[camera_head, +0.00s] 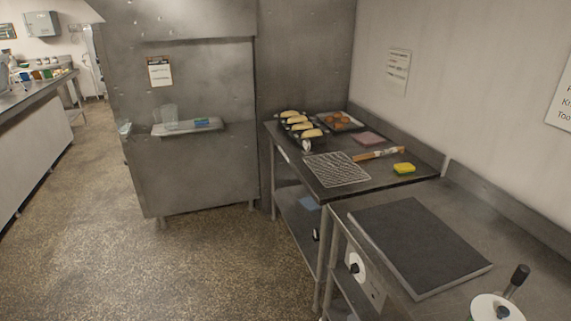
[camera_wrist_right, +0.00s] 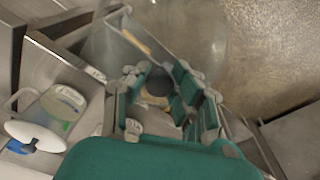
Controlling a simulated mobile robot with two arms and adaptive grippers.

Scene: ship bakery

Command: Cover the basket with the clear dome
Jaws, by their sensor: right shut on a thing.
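In the right wrist view, my right gripper (camera_wrist_right: 160,88), with green finger pads, is shut around a dark round knob. A large, faint clear dome (camera_wrist_right: 150,30) spreads beyond the fingers, and its outline is hard to follow against the background. I cannot make out the basket for certain in either view. Neither gripper shows in the head view, and my left gripper is in no frame.
In the head view, a steel table (camera_head: 345,195) bears loaf pans (camera_head: 300,122), a wire rack (camera_head: 337,169) and a yellow sponge (camera_head: 404,168). A dark griddle plate (camera_head: 418,242) lies nearer. Open floor (camera_head: 195,265) is at left. A clear jug (camera_wrist_right: 60,108) shows in the wrist view.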

